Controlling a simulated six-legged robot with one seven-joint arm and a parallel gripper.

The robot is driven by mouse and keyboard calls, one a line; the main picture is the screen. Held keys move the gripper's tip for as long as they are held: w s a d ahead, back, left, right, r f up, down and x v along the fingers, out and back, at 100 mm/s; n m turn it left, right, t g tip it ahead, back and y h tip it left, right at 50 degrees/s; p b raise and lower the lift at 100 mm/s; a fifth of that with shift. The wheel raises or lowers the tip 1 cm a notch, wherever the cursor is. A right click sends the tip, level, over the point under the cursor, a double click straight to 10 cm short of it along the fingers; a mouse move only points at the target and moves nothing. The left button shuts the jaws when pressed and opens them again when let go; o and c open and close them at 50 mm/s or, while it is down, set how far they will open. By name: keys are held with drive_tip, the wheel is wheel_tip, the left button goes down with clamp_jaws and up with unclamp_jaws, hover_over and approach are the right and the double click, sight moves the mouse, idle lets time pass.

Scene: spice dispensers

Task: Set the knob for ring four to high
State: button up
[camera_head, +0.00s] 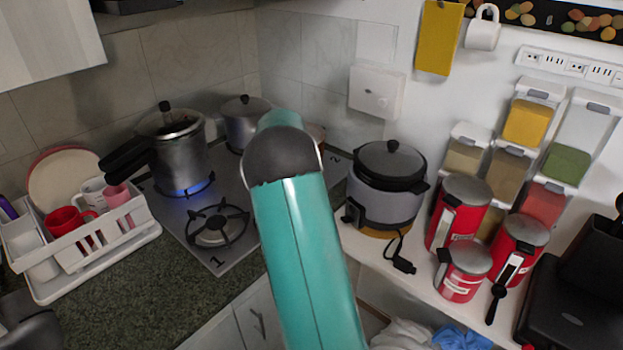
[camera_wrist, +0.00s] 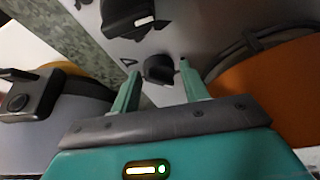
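In the wrist view, my gripper (camera_wrist: 159,70) is open, with its two teal fingertips apart. A dark knob (camera_wrist: 160,69) lies between the fingertips, with a small gap visible on each side. A mark that looks like a 4 (camera_wrist: 128,62) is printed beside this knob. A second dark knob (camera_wrist: 122,18) with a white mark sits farther up on the grey stove top (camera_wrist: 195,40). In the head view, my teal arm hides the gripper and the knobs. The stove top (camera_head: 190,222) shows there with a bare burner (camera_head: 218,228) at the front.
An orange pot (camera_wrist: 270,95) stands close right of my fingers in the wrist view. In the head view, a pressure cooker (camera_head: 172,140) stands over a blue flame. A second pot (camera_head: 243,118) is behind. A rice cooker (camera_head: 386,185) stands right of my arm.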

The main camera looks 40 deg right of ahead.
drive_tip(key=shift+o, duration=0.9)
drive_tip(key=v, duration=1.4)
drive_tip(key=shift+d, duration=0.1)
drive_tip(key=shift+s, duration=0.15)
